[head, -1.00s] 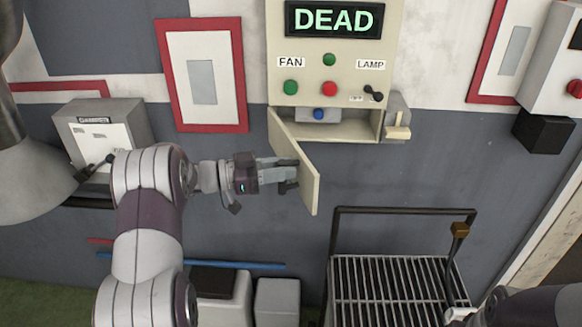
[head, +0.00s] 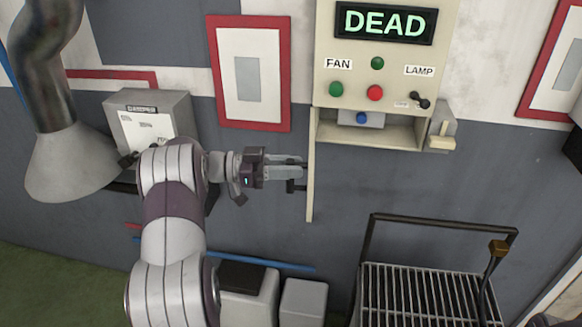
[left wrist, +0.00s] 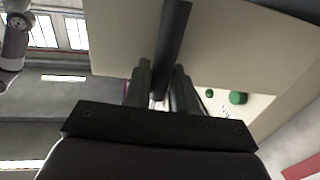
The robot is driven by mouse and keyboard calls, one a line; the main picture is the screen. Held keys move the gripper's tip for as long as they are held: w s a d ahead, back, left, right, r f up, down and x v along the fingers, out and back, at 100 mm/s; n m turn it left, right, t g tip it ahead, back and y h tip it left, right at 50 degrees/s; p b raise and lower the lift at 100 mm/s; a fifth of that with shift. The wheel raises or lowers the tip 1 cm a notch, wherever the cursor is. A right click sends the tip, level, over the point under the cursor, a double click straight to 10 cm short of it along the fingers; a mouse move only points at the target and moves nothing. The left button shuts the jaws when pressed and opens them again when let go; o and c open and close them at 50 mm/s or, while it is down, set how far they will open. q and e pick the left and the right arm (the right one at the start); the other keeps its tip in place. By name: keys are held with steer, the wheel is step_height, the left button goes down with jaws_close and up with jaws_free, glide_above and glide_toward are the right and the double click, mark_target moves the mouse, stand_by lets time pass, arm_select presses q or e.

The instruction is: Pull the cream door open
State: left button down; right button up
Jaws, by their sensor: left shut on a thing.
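The cream door (head: 311,172) hangs from the left edge of the cream panel box (head: 324,90). It stands open, seen almost edge-on, swung out toward me. My left gripper (head: 297,174) is at the left of the door, shut on its dark bar handle (head: 292,186). In the left wrist view, the dark handle (left wrist: 172,45) runs between the fingers (left wrist: 160,85), with the cream door face (left wrist: 115,40) behind it. My right gripper is not in view.
The open compartment (head: 385,133) shows a blue button (head: 361,118). A grey switch box (head: 443,130) sits at its right. A wire-rack cart (head: 425,295) stands below right. A grey damper box (head: 150,125) and a wide duct hood (head: 70,165) are at left.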

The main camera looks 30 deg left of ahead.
arm_select(q)
steer(key=shift+r, duration=0.15)
steer(key=c, duration=1.2)
jaws_free()
steer(key=shift+o, duration=0.7)
steer(key=b+v, duration=0.5)
steer(key=v, duration=0.7)
steer(key=shift+a, duration=0.3)
steer(key=shift+s, duration=0.1)
